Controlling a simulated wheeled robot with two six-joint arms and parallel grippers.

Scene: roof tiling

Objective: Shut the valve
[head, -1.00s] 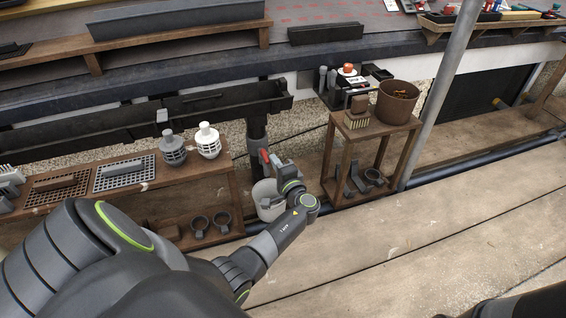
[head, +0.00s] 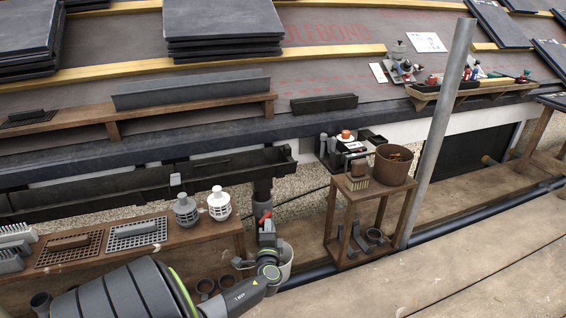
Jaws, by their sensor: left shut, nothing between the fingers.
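A dark downpipe (head: 262,190) drops from the gutter. A small red part (head: 265,216), which looks like the valve's lever, shows low on this pipe. My left gripper (head: 268,238) is right at the red part, just below it in the head view. It is shut with nothing between its fingers. I cannot tell whether it touches the lever, and the gripper and wrist hide part of the valve. The lever's exact angle is too small to read. A pale bucket (head: 286,262) stands behind my left wrist. My right gripper is out of view.
A wooden bench (head: 190,234) on the left holds white and grey strainers (head: 219,205) and grates (head: 136,235). A wooden stand (head: 331,225) on the right carries a brown pot (head: 393,167) and a brush. A grey pole (head: 440,130) rises beside it. The plank floor at right is clear.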

